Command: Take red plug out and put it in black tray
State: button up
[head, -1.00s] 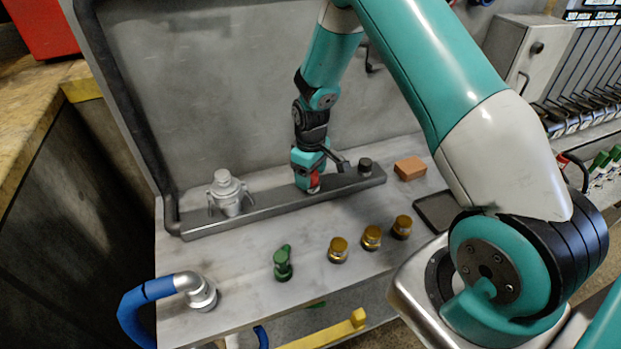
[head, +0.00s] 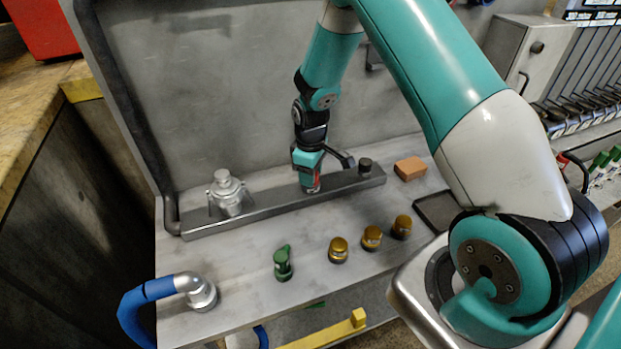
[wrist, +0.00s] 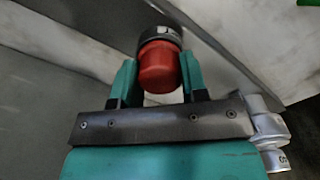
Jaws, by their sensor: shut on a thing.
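The red plug (head: 311,182) is between the jaws of my gripper (head: 308,178), over the front side of the long grey ledge on the bench. In the wrist view, my gripper (wrist: 158,80) is shut on the red plug (wrist: 158,68), with one teal finger on each side. A dark ring with a pale marking shows at the plug's far end. I cannot tell whether the plug's end touches the ledge. The black tray (head: 421,204) lies flat at the right end of the bench, looks empty, and is partly hidden by my arm.
A black knob (head: 365,167) and a silver fitting (head: 228,193) stand on the ledge (head: 270,203). An orange-brown block (head: 410,168) lies behind the tray. A green valve (head: 283,263), several brass knobs (head: 338,249) and a blue hose (head: 150,292) are along the front.

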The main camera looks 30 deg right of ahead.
jog(key=shift+n, duration=1.1)
jog(key=n, duration=0.2)
jog(key=shift+n, duration=1.5)
jog(key=shift+n, duration=1.1)
jog(key=n, duration=0.3)
